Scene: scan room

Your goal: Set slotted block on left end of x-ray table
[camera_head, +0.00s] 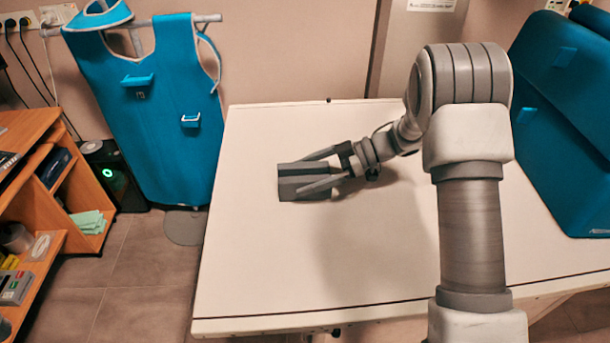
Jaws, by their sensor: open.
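The slotted block (290,181) is dark grey and lies on the white x-ray table (255,255), toward the table's left end. My gripper (318,170) reaches in from the right, low over the table. Its two fingers are spread and extend along the block's upper and lower sides in the picture. I cannot tell whether the fingers touch the block. Part of the block's right side is hidden by the fingers. The block appears to rest on the table top.
A blue lead apron (155,110) hangs on a rack beyond the table's left edge. A wooden shelf unit (40,190) stands at the far left. A blue padded piece (565,130) is at the right. The table's front left area is bare.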

